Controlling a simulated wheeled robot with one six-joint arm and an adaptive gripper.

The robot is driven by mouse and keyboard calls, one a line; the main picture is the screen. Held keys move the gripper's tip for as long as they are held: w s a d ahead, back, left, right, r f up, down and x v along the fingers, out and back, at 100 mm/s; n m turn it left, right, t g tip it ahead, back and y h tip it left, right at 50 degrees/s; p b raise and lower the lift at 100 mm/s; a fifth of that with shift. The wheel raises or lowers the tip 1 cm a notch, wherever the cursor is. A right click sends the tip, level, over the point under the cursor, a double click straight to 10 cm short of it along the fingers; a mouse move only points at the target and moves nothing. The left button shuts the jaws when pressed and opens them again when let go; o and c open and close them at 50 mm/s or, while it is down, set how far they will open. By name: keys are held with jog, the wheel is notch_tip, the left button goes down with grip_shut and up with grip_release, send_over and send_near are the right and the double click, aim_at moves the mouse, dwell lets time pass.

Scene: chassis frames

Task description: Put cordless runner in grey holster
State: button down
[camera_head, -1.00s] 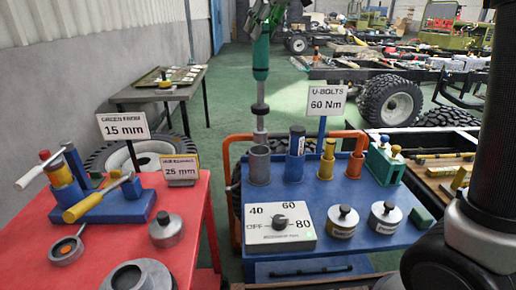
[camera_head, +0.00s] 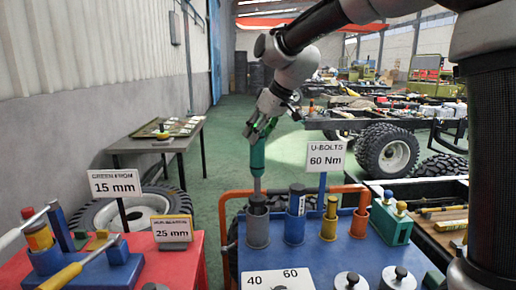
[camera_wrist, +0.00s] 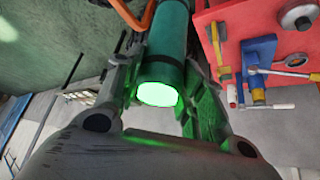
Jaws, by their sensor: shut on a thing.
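The cordless runner (camera_head: 257,158) has a green body with a grey shaft below it. It stands about upright at the grey holster (camera_head: 257,231), the leftmost tube on the blue cart. The shaft's lower end is at the holster's mouth and appears to be inside it; the depth is hidden by the wall. My gripper (camera_head: 262,130) is shut on the upper green body, above the holster. In the wrist view, the runner's green body (camera_wrist: 170,45) lies between my fingers, and its end glows bright green.
Blue (camera_head: 295,216), yellow (camera_head: 329,220) and orange (camera_head: 359,223) holders stand right of the grey one. A "U-BOLTS 60 Nm" sign (camera_head: 326,157) rises behind them. A dial panel (camera_head: 277,280) is in front. A red bench (camera_head: 185,262) stands left.

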aim_at(258, 145)
jog(key=shift+f, duration=2.3)
jog(key=c, duration=0.9)
grip_release()
jog(key=shift+f, duration=0.15)
jog(key=shift+r, duration=0.3)
jog(key=v, duration=1.1)
jog(key=shift+s+d+r, duration=0.2)
jog(key=shift+s+r, duration=0.05)
